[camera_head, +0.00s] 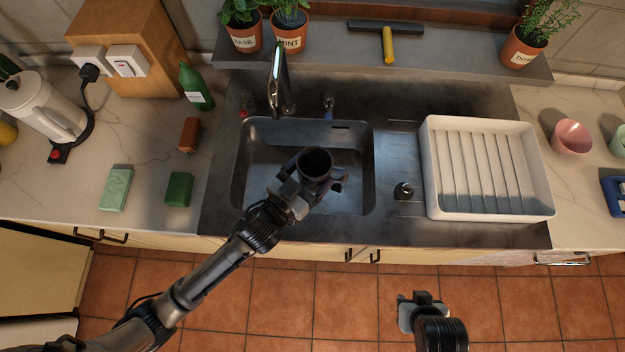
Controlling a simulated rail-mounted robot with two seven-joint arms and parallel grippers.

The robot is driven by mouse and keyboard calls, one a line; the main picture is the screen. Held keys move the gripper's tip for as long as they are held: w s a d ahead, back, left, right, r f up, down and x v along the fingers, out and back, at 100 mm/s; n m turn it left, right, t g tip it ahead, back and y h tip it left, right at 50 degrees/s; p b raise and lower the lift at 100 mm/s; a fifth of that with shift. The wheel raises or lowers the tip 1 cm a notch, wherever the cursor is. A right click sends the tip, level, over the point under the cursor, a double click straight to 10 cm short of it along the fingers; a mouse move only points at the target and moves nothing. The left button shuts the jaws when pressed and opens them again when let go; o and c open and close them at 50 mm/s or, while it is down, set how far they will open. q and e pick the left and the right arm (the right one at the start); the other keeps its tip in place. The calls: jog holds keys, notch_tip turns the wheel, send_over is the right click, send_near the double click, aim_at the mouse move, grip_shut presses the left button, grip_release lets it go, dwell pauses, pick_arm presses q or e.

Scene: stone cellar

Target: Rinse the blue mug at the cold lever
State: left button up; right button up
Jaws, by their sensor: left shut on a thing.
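A dark mug (316,160), looking blue-black in this light, is held over the sink basin (255,165) with its dark opening facing up towards me. My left gripper (312,184) is shut on it from the near side. The tap (277,78) stands behind the basin, its spout up and left of the mug, apart from it. The blue-marked lever (328,103) is right of the tap, and a red-marked lever (247,102) is left of it. I see no water running. My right gripper (415,308) is low over the floor, away from the counter; its fingers are unclear.
A white drying rack (436,185) stands right of the basin, with a dark stopper (403,190) between them. Potted herbs and a yellow-handled squeegee (387,45) are on the back ledge. A pink bowl (571,137) is right.

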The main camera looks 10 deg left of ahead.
aim_at(303, 164)
pick_arm(q)
jog(key=shift+s+d+f, duration=0.1)
jog(key=shift+d+f, duration=0.05)
jog(key=shift+f, duration=0.45)
jog(key=shift+w+a+f+b, duration=0.25)
jog(key=shift+w+a+b, duration=0.25)
jog(key=shift+w+a, duration=0.3)
jog(key=shift+w+a+f+b, duration=0.2)
jog(key=shift+w+a+b, duration=0.3)
jog(key=shift+w+a, duration=0.25)
jog(key=w+a+f+b, duration=0.1)
jog(key=w+a+b, duration=0.1)
jog(key=w+a, duration=0.4)
jog(key=shift+w+f, duration=0.35)
jog(key=shift+w, duration=0.1)
pick_arm(e)
jog(key=shift+a+f, duration=0.2)
jog(key=shift+f, duration=2)
pick_arm(q)
jog(key=shift+w+a, duration=0.1)
pick_arm(e)
jog(key=shift+a, duration=0.1)
